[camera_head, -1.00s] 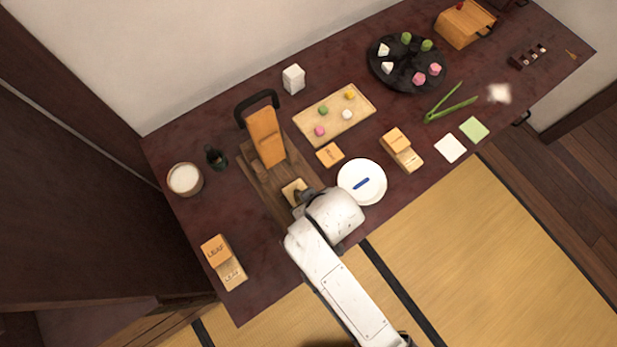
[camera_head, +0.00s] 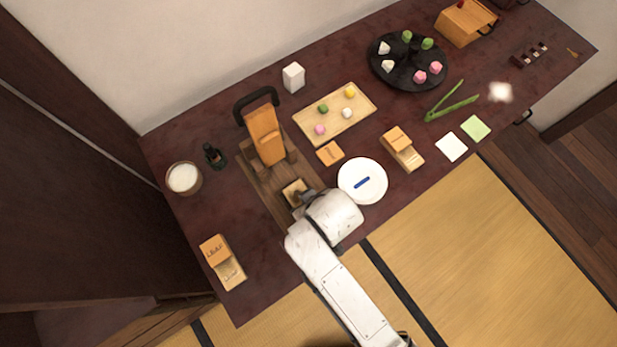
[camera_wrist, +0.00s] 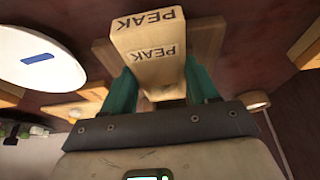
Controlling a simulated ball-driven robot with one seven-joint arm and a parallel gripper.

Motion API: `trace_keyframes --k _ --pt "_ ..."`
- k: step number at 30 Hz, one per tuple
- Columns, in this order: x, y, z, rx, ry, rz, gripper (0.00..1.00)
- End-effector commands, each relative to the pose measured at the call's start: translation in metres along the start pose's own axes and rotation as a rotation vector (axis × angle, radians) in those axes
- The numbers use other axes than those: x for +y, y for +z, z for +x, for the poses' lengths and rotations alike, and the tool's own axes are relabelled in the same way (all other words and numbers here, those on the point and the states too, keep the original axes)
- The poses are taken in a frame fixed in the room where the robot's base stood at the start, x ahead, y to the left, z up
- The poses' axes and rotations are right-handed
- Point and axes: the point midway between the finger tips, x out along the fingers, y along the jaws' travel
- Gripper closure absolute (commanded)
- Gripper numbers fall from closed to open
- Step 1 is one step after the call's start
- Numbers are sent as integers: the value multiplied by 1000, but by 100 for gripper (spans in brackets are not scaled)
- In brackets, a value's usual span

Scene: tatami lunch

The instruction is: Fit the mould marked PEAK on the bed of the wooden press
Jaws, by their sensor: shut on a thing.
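The PEAK mould (camera_wrist: 150,45) is a pale wooden block with PEAK on two faces. My gripper (camera_wrist: 162,88) is shut on it with teal fingers on either side. In the head view the mould (camera_head: 293,190) is over the front part of the wooden press (camera_head: 262,182), at the bed. The press has a brown base, an upright orange-wood lever and a black handle (camera_head: 253,96) at the back. My gripper (camera_head: 304,199) partly hides the mould and the bed's front end. I cannot tell whether the mould touches the bed.
The LEAF mould (camera_head: 222,262) stands at the front left. A white plate (camera_head: 372,192) with a blue stick is just right of my gripper. Another wooden mould (camera_head: 402,150) and a small wooden block (camera_head: 330,153) lie right of the press. A sweets tray (camera_head: 334,114) is behind.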

Motion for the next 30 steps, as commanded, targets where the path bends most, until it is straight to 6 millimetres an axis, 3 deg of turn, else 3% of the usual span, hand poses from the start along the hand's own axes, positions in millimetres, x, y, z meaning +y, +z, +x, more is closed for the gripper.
trace_keyframes --k 27,28,30 --pt "0 6 14 0 0 0 72" --pt "0 6 14 0 0 0 39" --pt "0 6 14 0 0 0 32"
